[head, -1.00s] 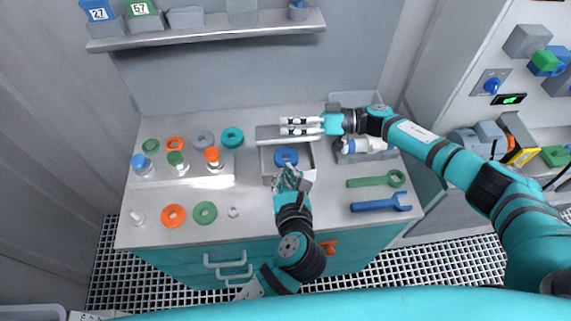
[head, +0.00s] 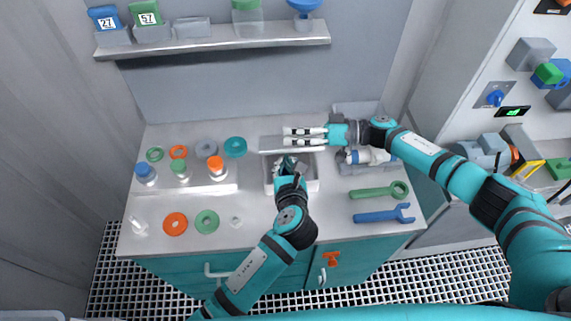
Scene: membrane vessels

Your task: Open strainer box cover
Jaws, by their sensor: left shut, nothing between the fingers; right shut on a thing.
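The strainer box (head: 313,186) is a small grey box at the middle of the bench, its top uncovered. Its cover (head: 270,145) is a flat grey plate at the box's back edge. My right gripper (head: 290,137) reaches in from the right and is shut on the cover, with its white fingers partly over it. My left gripper (head: 287,163) comes from the front and is over or inside the box opening, shut and empty. My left gripper and wrist hide most of the box's inside.
Coloured rings (head: 207,223) and capped bottles (head: 216,168) stand at the left. A green wrench (head: 375,191) and a blue wrench (head: 380,215) lie at the right. A grey tray (head: 352,168) with white and blue parts is behind them. A shelf (head: 215,45) spans the back wall.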

